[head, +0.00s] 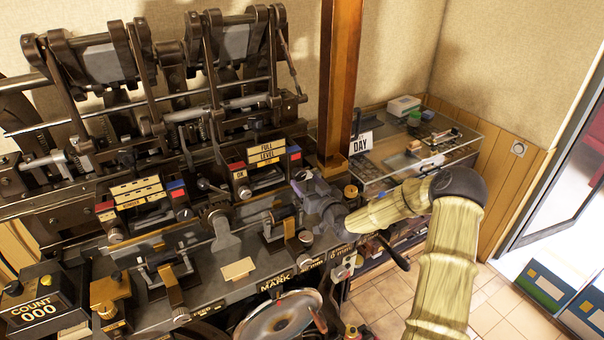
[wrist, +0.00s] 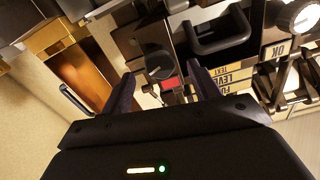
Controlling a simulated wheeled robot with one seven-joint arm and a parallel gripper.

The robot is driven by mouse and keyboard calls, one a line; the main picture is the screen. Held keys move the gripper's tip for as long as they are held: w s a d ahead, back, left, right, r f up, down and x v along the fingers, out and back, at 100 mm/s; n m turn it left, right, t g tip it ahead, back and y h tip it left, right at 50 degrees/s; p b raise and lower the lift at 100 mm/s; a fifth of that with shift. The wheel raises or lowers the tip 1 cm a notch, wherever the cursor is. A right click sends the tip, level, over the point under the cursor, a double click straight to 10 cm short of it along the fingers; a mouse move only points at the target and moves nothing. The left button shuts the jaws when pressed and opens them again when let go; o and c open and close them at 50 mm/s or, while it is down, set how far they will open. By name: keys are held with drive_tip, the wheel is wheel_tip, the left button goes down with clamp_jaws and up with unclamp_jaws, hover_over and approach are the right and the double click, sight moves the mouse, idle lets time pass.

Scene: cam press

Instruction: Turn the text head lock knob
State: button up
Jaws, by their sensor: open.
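My gripper (head: 304,187) reaches in from the right over the press front, close to the right end of the "FULL LEVEL" sign block (head: 267,153). In the wrist view my gripper (wrist: 160,82) has its two dark fingers apart with nothing held between them. A dark round knob (wrist: 158,64) with a pale mark lies beyond the fingertips, roughly centred in the gap. A red block (wrist: 171,83) is just below it. I cannot read a label on this knob, so I cannot tell for sure that it is the text head lock knob.
A brown upright post (head: 338,85) stands just behind my gripper. A "DAY" sign (head: 361,143) and a glass-topped case (head: 440,150) are to its right. A second sign block (head: 140,195) and a "COUNT" box (head: 40,300) are left.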

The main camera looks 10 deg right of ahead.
sight(301, 177)
drive_tip(key=shift+p+x, duration=0.55)
drive_tip(key=shift+x, duration=1.3)
drive_tip(key=c, duration=1)
drive_tip(key=shift+o, duration=0.2)
